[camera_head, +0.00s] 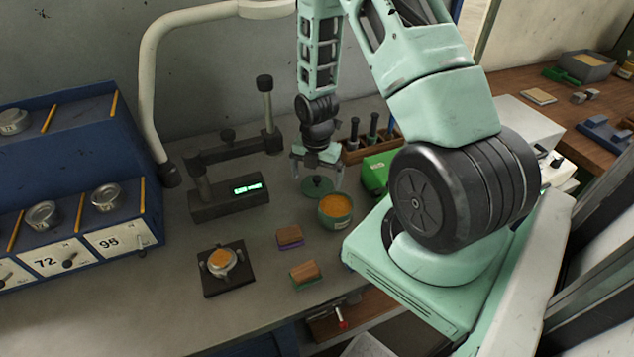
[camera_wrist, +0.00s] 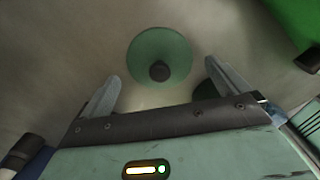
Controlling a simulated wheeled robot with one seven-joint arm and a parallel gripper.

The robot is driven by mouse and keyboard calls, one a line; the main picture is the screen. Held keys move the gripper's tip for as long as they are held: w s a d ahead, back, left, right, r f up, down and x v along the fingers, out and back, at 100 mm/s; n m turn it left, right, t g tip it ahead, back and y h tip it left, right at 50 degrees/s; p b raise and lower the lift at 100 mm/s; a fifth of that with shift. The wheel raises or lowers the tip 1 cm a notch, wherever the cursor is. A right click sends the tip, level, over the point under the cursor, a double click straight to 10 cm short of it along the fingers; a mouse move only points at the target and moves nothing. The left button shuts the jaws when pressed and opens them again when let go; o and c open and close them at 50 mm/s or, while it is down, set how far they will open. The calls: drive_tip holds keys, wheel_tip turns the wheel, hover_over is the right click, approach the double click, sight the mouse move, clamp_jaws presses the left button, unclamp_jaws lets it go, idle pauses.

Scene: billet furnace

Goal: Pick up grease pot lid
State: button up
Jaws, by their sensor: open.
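The grease pot lid (camera_head: 317,186) is a green disc with a dark knob, lying on the bench top just behind the grease pot. In the wrist view the lid (camera_wrist: 160,57) shows whole, just beyond the fingertips and roughly centred between them. The grease pot (camera_head: 335,211) is a green tin with orange grease, open at the top. My gripper (camera_head: 317,170) points down above the lid. Its two fingers are apart with nothing between them, as the wrist view of my gripper (camera_wrist: 170,85) also shows. The lid appears untouched.
A green box (camera_head: 377,171) and a wooden rack (camera_head: 366,147) with dark-handled tools stand right of the lid. A device with a green display (camera_head: 230,196) stands left. Two brushes or blocks (camera_head: 290,236) lie in front. A blue cabinet (camera_head: 75,210) fills the far left.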

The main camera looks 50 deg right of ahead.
drive_tip(key=shift+f, duration=0.95)
drive_tip(key=c, duration=0.9)
drive_tip(key=shift+r, duration=0.15)
